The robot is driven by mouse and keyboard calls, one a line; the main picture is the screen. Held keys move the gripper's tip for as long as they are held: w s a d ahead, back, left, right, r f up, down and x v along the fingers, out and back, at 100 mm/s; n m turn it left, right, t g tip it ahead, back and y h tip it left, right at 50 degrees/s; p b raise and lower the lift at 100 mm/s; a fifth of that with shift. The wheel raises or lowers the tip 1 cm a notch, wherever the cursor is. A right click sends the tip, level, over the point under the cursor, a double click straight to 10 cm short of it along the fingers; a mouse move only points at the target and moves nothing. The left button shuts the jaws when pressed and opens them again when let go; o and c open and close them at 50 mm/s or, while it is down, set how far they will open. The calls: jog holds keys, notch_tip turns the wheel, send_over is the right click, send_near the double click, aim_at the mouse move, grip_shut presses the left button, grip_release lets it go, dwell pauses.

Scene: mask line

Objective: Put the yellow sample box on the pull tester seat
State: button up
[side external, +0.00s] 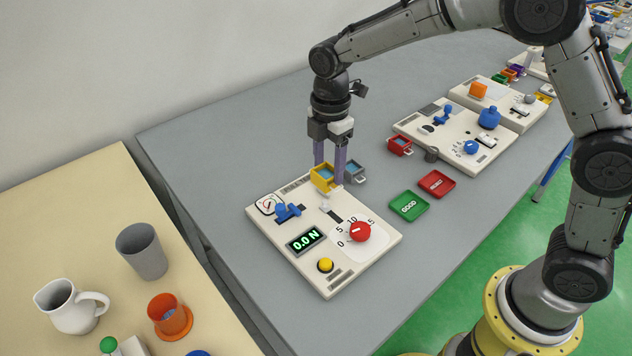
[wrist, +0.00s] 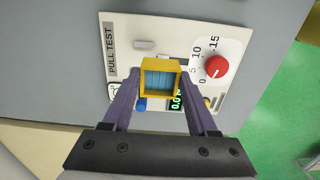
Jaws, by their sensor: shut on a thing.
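The yellow sample box (side external: 321,179) has a blue filling and is held between the fingers of my gripper (side external: 329,168). It also shows in the wrist view (wrist: 147,91), upright between the two purple fingers (wrist: 162,100). The box is over the far edge of the white pull tester (side external: 290,262), seemingly above its surface. The pull tester has a dial gauge, a blue clamp (side external: 287,212), a display reading 0.0 N, a red knob (side external: 360,232) and a yellow button (side external: 325,265). I cannot clearly pick out the seat; the box and fingers may cover part of it.
A grey box (side external: 356,173) stands just right of my fingers. Green GOOD (side external: 409,206) and red (side external: 436,184) trays lie right of the tester. A red box (side external: 399,146) and another white station (side external: 470,155) are farther back. Grey table is bare left of my gripper.

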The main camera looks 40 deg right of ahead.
jog(key=w+f, duration=0.3)
jog(key=shift+a+f, duration=0.3)
jog(key=shift+a, duration=0.05)
jog(key=shift+f, duration=1.5)
jog(key=shift+f, duration=0.1)
jog(key=o, duration=1.4)
jog(key=shift+c, duration=0.2)
notch_tip(320, 180, up, 12)
jog(key=shift+r, duration=0.2)
